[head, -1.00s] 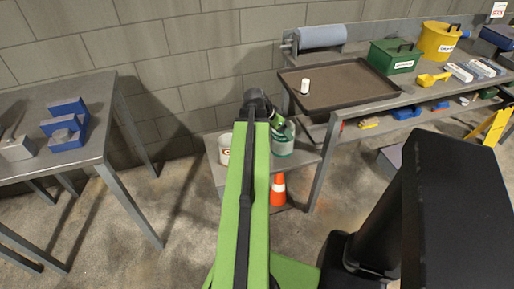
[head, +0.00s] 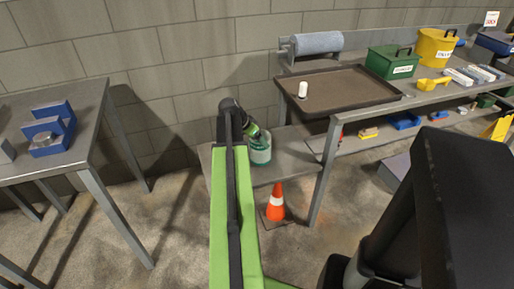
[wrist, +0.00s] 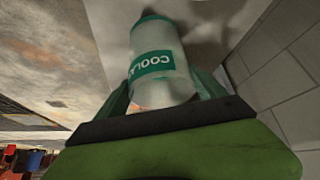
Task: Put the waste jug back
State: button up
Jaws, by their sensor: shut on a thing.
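A pale, translucent jug (head: 260,150) with a green label shows just right of my arm in the head view, at the low shelf. In the wrist view the jug (wrist: 163,88) fills the middle, its label reading "COOLA" before it is cut off. My gripper (wrist: 163,95) is shut on the jug, with one green finger on each side. In the head view my gripper (head: 254,134) is partly hidden by my own arm. I cannot tell whether the jug's base touches the shelf.
The low grey shelf (head: 290,150) has free room right of the jug. An orange cone (head: 276,203) stands on the floor in front. A workbench with a black-rimmed tray (head: 345,88) is at right; a table (head: 70,110) with blue blocks is at left.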

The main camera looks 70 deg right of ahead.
notch_tip(320, 180, down, 2)
jog(key=shift+f+b, duration=0.1)
jog(key=shift+b, duration=0.3)
jog(key=shift+r, duration=0.25)
jog(key=o, duration=2)
jog(key=shift+o, duration=0.2)
jog(key=p+v, duration=1)
jog(key=v, duration=0.2)
jog(key=shift+p, duration=0.35)
